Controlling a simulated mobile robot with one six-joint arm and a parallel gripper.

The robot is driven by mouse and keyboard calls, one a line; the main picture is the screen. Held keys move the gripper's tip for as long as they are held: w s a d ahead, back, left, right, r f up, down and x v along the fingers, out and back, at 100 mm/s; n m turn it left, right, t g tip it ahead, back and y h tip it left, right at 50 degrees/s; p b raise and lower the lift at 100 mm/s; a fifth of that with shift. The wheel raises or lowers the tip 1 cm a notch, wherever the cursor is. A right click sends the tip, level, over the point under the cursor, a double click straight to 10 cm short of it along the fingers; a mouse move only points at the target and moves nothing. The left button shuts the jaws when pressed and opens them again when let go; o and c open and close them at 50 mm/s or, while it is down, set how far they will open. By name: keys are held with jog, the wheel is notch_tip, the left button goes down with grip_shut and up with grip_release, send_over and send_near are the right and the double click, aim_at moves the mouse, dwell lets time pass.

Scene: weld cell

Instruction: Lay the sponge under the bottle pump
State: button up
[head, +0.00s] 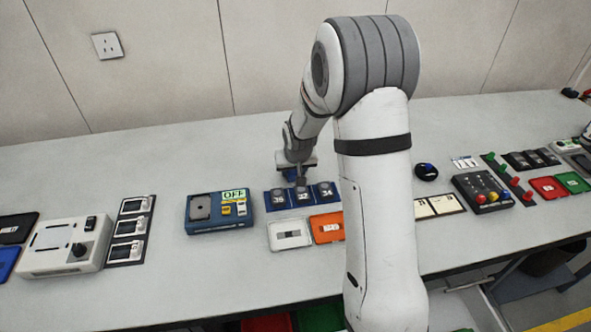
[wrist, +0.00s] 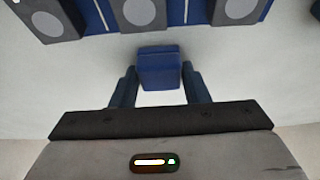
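A plain blue block (wrist: 160,72), which could be the sponge, sits between the fingertips of my gripper (wrist: 160,80) in the wrist view. The fingers stand close along its left and right sides. I cannot tell whether they press on it or stand just clear of it. In the head view my gripper (head: 298,176) is low over the table, just behind the row of numbered units, with a bit of blue (head: 290,174) at it. I can make out no bottle pump in either view; my arm hides part of the table.
A blue rack of numbered units (head: 302,196) stands right in front of my gripper; it also shows in the wrist view (wrist: 183,14). A white tray (head: 289,234) and an orange tray (head: 327,228) lie nearer. A blue box marked OFF (head: 219,211) is left. The table behind is clear.

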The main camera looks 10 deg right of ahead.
jog(key=o, duration=0.4)
jog(key=shift+r, duration=0.15)
